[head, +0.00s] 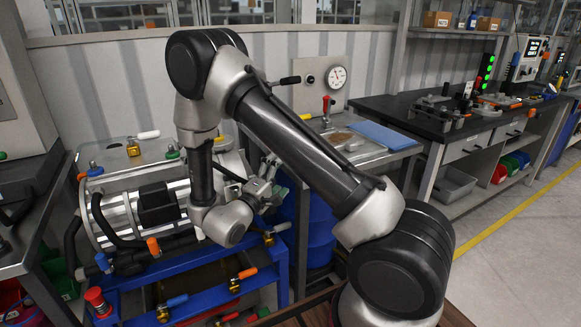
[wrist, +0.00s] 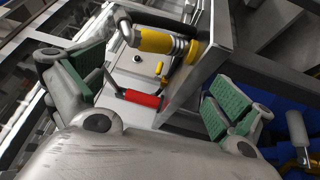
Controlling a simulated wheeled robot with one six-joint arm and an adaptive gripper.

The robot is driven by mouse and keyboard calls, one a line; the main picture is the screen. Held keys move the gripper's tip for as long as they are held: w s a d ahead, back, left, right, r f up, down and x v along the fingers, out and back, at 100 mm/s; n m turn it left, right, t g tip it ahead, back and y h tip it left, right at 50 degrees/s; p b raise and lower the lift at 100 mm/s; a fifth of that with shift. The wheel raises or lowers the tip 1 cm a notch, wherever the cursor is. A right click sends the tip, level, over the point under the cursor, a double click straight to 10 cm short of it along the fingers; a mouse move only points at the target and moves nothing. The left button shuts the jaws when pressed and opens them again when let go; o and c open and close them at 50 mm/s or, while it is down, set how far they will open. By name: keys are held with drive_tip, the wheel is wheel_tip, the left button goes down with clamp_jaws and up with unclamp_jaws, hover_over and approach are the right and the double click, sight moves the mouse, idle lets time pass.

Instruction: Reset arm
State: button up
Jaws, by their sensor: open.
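My arm crosses the middle of the head view, bent over at the elbow. My gripper (head: 264,190) hangs beside the right end of the silver drive unit (head: 115,212), partly hidden by my wrist. In the wrist view my gripper (wrist: 150,80) shows its two green-padded fingers spread wide, with nothing held between them. Beyond them are a red handle (wrist: 141,98) and a yellow fitting (wrist: 155,40); both appear apart from the fingers. The drive unit sits on a blue frame (head: 284,262).
A metal table with a blue pad (head: 372,134) and a panel with a gauge (head: 337,76) stand behind my arm. A black workbench (head: 405,112) is at right. Open floor (head: 520,270) lies at the lower right.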

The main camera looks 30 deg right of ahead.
drive_tip(key=shift+s+a+r, duration=0.25)
drive_tip(key=shift+s+a, duration=0.05)
drive_tip(key=shift+a, duration=0.4)
